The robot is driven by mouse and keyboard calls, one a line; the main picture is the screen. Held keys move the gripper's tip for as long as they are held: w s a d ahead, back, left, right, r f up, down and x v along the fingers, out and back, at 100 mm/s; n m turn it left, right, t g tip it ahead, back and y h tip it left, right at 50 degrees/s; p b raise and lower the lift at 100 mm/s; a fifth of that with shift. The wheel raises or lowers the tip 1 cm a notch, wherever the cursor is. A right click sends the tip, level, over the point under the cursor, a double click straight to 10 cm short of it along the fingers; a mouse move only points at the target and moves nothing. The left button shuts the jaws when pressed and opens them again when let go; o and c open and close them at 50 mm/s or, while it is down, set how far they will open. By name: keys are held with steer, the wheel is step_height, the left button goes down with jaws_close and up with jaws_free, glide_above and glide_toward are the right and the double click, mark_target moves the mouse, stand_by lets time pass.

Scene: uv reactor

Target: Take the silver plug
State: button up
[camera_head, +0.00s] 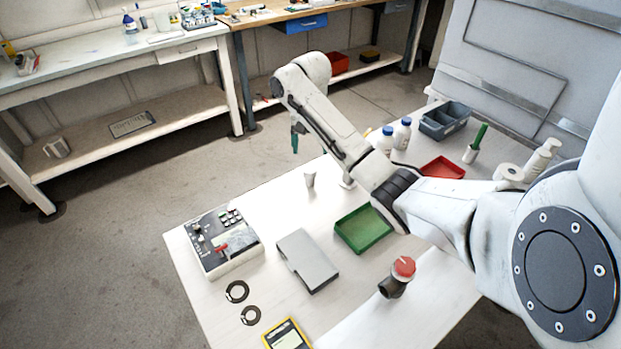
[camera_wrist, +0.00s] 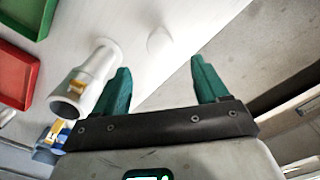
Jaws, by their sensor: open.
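A small pale tapered piece (camera_head: 309,179), which may be the silver plug, stands near the table's far-left edge. A pale rounded shape (camera_wrist: 160,40) beyond my fingertips in the wrist view may be the same piece; it blends into the white table. My gripper (camera_head: 294,142) has green fingers pointing down, above and beyond the table's far edge, apart from the piece. In the wrist view my gripper (camera_wrist: 160,66) is open, with nothing between its fingers. A white cylinder with a dark open end (camera_wrist: 88,82) stands beside the left finger.
A green tray (camera_head: 363,229), grey box (camera_head: 307,260), control box (camera_head: 220,242) and red-capped black fitting (camera_head: 397,277) stand nearer on the table. White bottles (camera_head: 402,134), a red tray (camera_head: 442,167) and a grey bin (camera_head: 446,120) lie right, behind my arm.

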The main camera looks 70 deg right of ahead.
mark_target(310, 169)
steer(key=f, duration=0.5)
steer(key=f+p, duration=0.1)
steer(key=f, duration=0.1)
steer(key=shift+a+f, duration=0.25)
steer(key=shift+f, duration=0.1)
steer(key=shift+c, duration=0.2)
steer(key=c, duration=1.1)
